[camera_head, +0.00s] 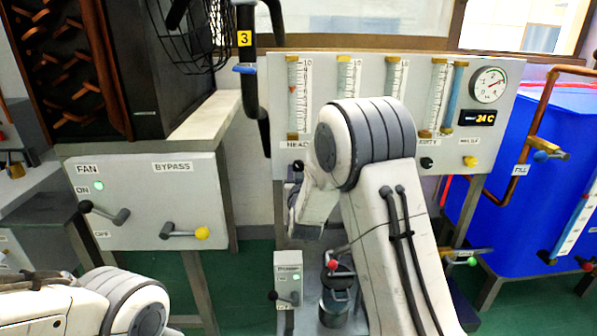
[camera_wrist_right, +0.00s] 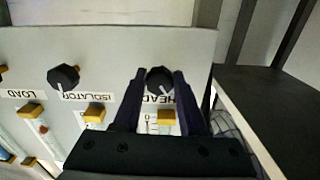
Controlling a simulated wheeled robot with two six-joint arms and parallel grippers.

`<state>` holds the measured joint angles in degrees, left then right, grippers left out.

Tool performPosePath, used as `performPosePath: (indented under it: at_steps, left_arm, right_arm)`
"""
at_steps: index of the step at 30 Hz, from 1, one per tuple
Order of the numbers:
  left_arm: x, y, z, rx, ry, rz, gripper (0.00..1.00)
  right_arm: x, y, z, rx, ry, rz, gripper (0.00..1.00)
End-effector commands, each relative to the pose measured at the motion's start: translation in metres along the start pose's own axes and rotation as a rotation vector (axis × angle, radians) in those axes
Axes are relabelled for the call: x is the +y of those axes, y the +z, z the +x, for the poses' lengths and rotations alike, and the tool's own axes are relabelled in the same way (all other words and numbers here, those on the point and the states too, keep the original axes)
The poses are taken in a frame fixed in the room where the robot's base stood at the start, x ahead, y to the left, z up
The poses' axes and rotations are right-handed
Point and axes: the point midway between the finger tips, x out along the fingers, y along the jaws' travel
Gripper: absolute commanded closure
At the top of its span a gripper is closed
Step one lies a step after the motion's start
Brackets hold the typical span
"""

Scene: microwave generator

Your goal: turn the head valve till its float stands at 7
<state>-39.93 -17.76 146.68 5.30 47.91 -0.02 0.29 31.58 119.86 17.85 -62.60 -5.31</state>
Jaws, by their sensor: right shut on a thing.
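The HEAD gauge (camera_head: 300,95) is the leftmost upright tube on the grey panel, with 10 at its top. Its small red float (camera_head: 292,89) stands a little above mid-scale; the exact number is too small to read. In the right wrist view, which is upside down, the black HEAD valve knob (camera_wrist_right: 160,79) with a pale pointer line sits between my right gripper's (camera_wrist_right: 158,73) dark fingers, which are shut on it. In the head view my right arm hides most of the knob and gripper. My left arm shows at the lower left, its gripper out of frame.
The ISOLATOR knob (camera_wrist_right: 63,77) is beside the HEAD knob. A FAN and BYPASS panel (camera_head: 150,200) with levers stands left, under a shelf. A blue tank (camera_head: 530,200) with copper pipe stands right. A black pipe (camera_head: 248,80) runs close to the HEAD gauge.

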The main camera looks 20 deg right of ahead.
Motion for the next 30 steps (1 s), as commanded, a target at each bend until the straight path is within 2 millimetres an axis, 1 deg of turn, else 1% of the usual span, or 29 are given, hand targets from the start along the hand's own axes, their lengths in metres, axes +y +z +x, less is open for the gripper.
performPosePath:
  at_steps: [7, 8, 9, 10, 18, 22, 26, 30]
  left_arm:
    - [0.000, 0.000, -0.001, 0.000, 0.000, 0.000, 0.29]
    - [0.000, 0.000, -0.001, 0.000, 0.000, 0.000, 0.29]
    - [0.000, 0.000, -0.001, 0.000, 0.000, 0.000, 0.29]
    - [0.000, 0.000, -0.001, 0.000, 0.000, 0.000, 0.29]
    - [0.000, 0.000, -0.001, 0.000, 0.000, 0.000, 0.29]
    - [0.000, 0.000, -0.003, 0.000, 0.000, 0.000, 0.29]
    - [0.001, -0.001, -0.010, 0.000, 0.000, 0.000, 0.29]
    - [0.001, -0.001, -0.017, 0.000, 0.000, 0.000, 0.29]
  right_arm:
    - [-0.001, 0.000, 0.000, 0.000, -0.001, -0.015, 1.00]
    - [-0.001, 0.000, 0.000, 0.000, -0.001, -0.015, 0.51]
    - [-0.001, 0.000, 0.000, 0.000, -0.001, -0.015, 0.36]
    - [-0.001, 0.000, 0.000, 0.000, -0.001, -0.015, 0.29]
    - [0.000, 0.000, 0.000, 0.000, -0.001, -0.014, 0.29]
    - [-0.001, -0.001, -0.006, 0.000, -0.001, -0.014, 0.29]
    - [-0.001, -0.002, -0.025, -0.003, -0.003, -0.014, 0.29]
    - [-0.002, -0.002, -0.055, -0.003, -0.003, -0.016, 0.29]
